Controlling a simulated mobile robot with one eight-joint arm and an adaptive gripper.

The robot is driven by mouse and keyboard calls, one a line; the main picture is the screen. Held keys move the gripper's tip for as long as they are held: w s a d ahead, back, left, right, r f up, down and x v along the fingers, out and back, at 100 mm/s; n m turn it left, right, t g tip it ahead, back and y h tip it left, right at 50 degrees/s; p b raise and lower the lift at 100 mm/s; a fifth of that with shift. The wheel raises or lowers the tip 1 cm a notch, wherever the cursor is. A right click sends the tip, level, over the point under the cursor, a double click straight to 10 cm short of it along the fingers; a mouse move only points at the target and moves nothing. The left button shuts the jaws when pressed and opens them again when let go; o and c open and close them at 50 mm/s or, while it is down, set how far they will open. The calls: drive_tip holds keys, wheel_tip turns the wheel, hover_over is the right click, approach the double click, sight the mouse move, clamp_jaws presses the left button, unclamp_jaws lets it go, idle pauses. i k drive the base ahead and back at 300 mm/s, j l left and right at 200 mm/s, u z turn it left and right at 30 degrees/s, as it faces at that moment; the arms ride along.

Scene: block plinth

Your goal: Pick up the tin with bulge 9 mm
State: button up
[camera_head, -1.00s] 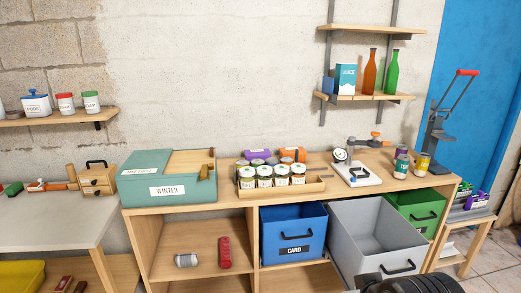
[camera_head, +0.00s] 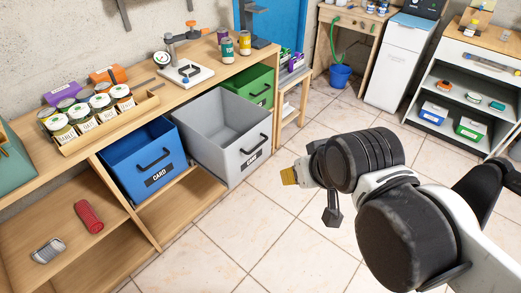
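Three upright tins stand together at the far right end of the wooden bench: a purple-topped tin (camera_head: 222,34), a teal tin (camera_head: 227,50) and a yellow tin (camera_head: 245,43). A grey ribbed tin (camera_head: 48,250) lies on its side on the open shelf below, near a red cylinder (camera_head: 89,216). No bulge size is readable on any of them, so I cannot tell which is 9 mm. My gripper (camera_head: 290,175) is out over the floor, to the right of the bench and apart from every tin. Its finger gap is not clear.
A white-based dial gauge (camera_head: 184,73) and a wooden tray of jars (camera_head: 145,108) stand on the bench. Below are a blue CARD bin (camera_head: 145,160), a grey bin (camera_head: 240,157) and a green bin (camera_head: 250,88). Tiled floor (camera_head: 270,228) is open ahead.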

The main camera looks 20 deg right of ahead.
sight(84, 96)
drive_tip(key=i+j+z, duration=0.1)
drive_tip(key=j, duration=0.4)
drive_tip(key=i+j+z, duration=0.1)
drive_tip(key=i+j, duration=0.15)
drive_tip(key=j, duration=0.3)
drive_tip(key=i+j+z, duration=0.1)
drive_tip(key=j, duration=0.45)
drive_tip(key=i+j+z, duration=0.1)
drive_tip(key=j, duration=0.45)
drive_tip(key=i+j+z, duration=0.1)
drive_tip(key=j, duration=0.45)
drive_tip(key=i+j+z, duration=0.1)
drive_tip(key=j, duration=0.5)
drive_tip(key=i, duration=0.05)
